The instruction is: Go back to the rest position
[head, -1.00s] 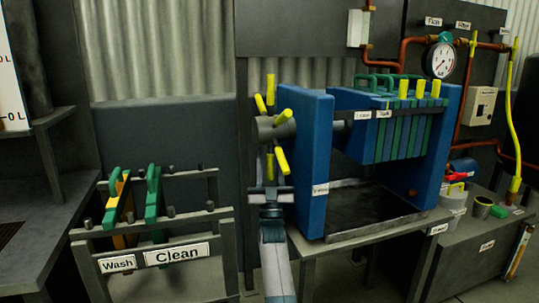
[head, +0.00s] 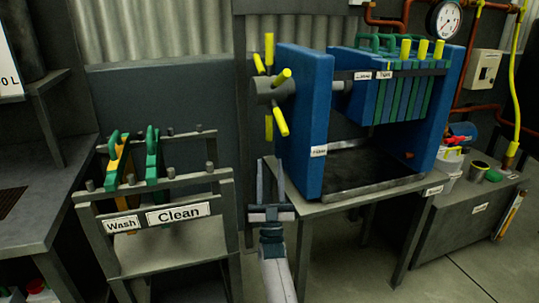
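My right gripper (head: 270,172) is in the lower middle of the head view, with its forearm coming up from the bottom edge. Its two fingers point away from me, spread apart with nothing between them. It is below the press's handwheel (head: 270,92), which has yellow spokes, and apart from it in the picture. The blue filter press (head: 304,125) stands on a grey table just to the right of the gripper. My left gripper is not in view.
A rack (head: 200,184) labelled Wash and Clean, holding an orange and a green plate, stands on the left. A dark tray (head: 370,185) lies under the press plates. A low grey cabinet (head: 480,212) stands on the right. Open floor (head: 360,275) shows at the bottom.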

